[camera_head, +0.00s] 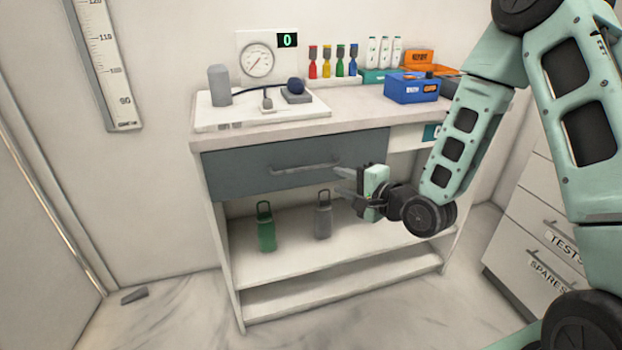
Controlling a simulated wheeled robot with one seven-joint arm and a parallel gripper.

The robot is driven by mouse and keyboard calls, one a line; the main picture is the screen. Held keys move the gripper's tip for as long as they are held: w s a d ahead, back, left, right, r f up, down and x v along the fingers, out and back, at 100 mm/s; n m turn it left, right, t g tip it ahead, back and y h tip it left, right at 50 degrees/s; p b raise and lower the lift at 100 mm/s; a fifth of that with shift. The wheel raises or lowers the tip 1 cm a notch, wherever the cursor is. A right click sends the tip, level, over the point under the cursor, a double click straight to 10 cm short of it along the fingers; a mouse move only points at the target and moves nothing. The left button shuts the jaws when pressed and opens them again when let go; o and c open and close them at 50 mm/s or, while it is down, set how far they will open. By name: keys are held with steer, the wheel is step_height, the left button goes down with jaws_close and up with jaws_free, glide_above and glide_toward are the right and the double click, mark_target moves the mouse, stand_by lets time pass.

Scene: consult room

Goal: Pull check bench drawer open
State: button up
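The check bench (345,122) stands against the back wall with a pale top. Its grey-blue drawer (235,174) sits under the left part of the top and looks closed, with a grey bar handle (305,168) across its front. My gripper (343,181) is in front of the drawer's right part, just right of and slightly below the handle. Its fingers point left and are spread apart, with nothing seen between them. The fingers look apart from the handle, though the exact depth gap is hard to tell.
A blue box (412,88) and a white tray (205,116) are on the top. A white drawer cabinet (535,225) stands at right. A grey wedge (134,295) lies on the floor.

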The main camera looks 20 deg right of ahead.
mark_target(308, 168)
steer(key=x, duration=1.1)
steer(key=shift+w+a, duration=0.1)
steer(key=shift+w, duration=0.25)
jaws_close()
